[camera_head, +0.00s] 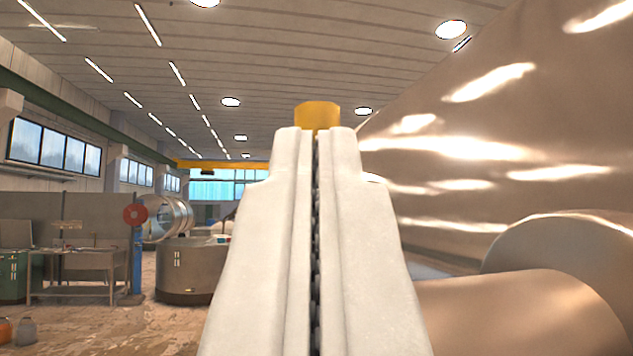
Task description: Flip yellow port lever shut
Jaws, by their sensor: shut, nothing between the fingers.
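My gripper (316,135) fills the lower middle of the view. Its two white fingers are shut against each other, with only a thin dark seam between them and nothing held. A yellow piece (317,115), which looks like the end of the yellow port lever, shows just beyond and above the fingertips. The rest of it is hidden behind the fingers. I cannot tell whether the fingertips touch it.
The shiny metal chamber wall (500,120) rises close on the right, with a thick round pipe or port (520,305) at lower right. A workbench (85,268) and a round metal drum (185,272) stand far off at left. The floor between is open.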

